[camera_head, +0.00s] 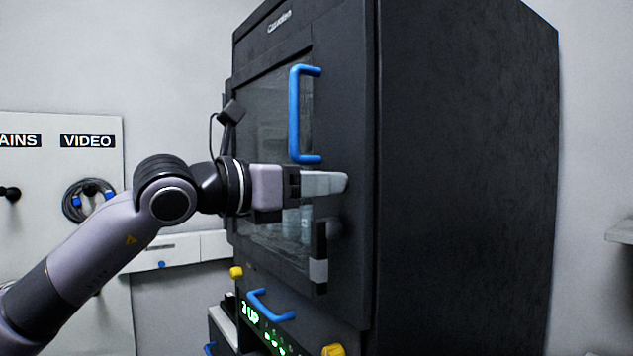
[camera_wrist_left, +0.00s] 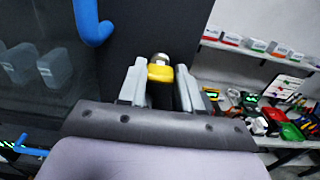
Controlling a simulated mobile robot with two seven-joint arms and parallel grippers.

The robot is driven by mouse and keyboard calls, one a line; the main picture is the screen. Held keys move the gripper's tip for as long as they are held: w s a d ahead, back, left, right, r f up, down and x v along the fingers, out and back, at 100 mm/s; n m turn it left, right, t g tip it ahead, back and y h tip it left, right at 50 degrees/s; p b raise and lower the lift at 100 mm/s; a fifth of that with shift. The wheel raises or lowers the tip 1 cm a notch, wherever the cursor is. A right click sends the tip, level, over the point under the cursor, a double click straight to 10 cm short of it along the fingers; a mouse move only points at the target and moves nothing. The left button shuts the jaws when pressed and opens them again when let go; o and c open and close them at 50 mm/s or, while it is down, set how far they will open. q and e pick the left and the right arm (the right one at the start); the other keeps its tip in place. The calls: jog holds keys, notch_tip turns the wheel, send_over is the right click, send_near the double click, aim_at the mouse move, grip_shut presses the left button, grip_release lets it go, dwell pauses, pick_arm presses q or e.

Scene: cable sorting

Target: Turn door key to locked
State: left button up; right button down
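The door key (camera_wrist_left: 160,73) shows in the left wrist view as a yellow bow in front of a round metal lock. It lies between the fingertips of my left gripper (camera_wrist_left: 160,80), with one grey finger on each side. The fingers stand apart; I cannot tell whether either touches the key. In the head view my left gripper (camera_head: 335,183) reaches in from the left to the door's right side, just below the blue handle (camera_head: 295,115). The key is hidden there. My right gripper is not in view.
The tall dark cabinet (camera_head: 460,180) has a glass door (camera_head: 270,130). A dark upright part with a grey lower end (camera_head: 318,270) is below my gripper. A board with cable labels (camera_head: 60,190) hangs at left. Shelves with boxes (camera_wrist_left: 255,45) stand at right in the wrist view.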

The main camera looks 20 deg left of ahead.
pick_arm(q)
jog(key=shift+c, duration=0.7)
jog(key=shift+f+n+b, duration=0.2)
jog(key=shift+n+b, duration=0.3)
jog(key=shift+b, duration=0.3)
jog(key=n+b, duration=0.4)
jog(key=n, duration=0.4)
jog(key=n+b, duration=0.5)
jog(key=n, duration=0.3)
jog(key=shift+r+n, duration=0.2)
jog(key=shift+n, duration=0.2)
jog(key=o, duration=1.1)
jog(key=shift+c, duration=0.2)
